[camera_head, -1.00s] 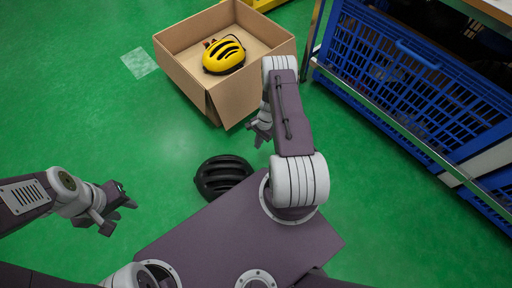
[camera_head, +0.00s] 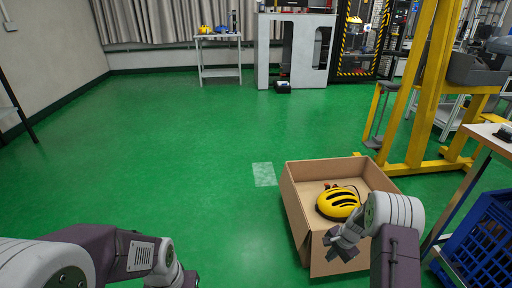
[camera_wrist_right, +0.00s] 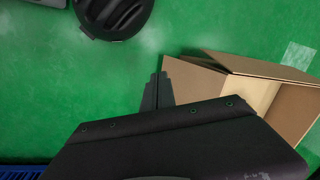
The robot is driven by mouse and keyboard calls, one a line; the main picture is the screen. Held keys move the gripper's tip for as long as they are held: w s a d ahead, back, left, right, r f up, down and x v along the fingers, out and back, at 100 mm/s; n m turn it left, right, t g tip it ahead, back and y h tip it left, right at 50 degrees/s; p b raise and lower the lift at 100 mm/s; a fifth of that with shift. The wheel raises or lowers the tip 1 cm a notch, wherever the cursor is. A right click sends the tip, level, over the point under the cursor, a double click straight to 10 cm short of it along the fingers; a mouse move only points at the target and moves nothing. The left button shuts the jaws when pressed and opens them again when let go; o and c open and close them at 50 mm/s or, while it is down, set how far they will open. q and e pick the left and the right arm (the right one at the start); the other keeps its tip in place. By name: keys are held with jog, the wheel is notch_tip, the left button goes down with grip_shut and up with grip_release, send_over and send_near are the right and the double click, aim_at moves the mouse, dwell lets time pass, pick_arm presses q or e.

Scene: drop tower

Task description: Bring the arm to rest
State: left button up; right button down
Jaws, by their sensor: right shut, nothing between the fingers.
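My right gripper (camera_head: 342,248) is in front of the cardboard box (camera_head: 297,212) in the head view. In the right wrist view its fingers (camera_wrist_right: 157,92) are together with nothing between them, over green floor. The box also shows in the right wrist view (camera_wrist_right: 196,84). My left arm comes in at the lower left of the head view, and its gripper end (camera_head: 183,278) is at the bottom edge, too cut off to tell its jaws. A yellow helmet (camera_head: 338,203) with black vents lies inside the box.
A black helmet (camera_wrist_right: 112,14) lies on the floor in the right wrist view. A blue crate (camera_head: 485,245) and a table stand at the right. A yellow frame (camera_head: 432,90) stands behind the box. Open green floor fills the left and middle.

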jog(key=s+a+r+n+t+p, duration=0.1)
jog(key=s+a+r+n, duration=0.3)
jog(key=r, duration=0.5)
jog(key=s+a+r+n+p, duration=0.1)
jog(key=s+a+r+n, duration=0.2)
jog(key=a+r, duration=0.5)
jog(key=s+d+n+g+h, duration=0.15)
jog(key=s+n, duration=0.35)
jog(key=s, duration=1)
notch_tip(320, 180, up, 38)
jog(key=w+p, duration=0.1)
jog(key=p, duration=3.7)
jog(key=shift+w+a+r, duration=0.15)
jog(key=shift+w+r, duration=0.05)
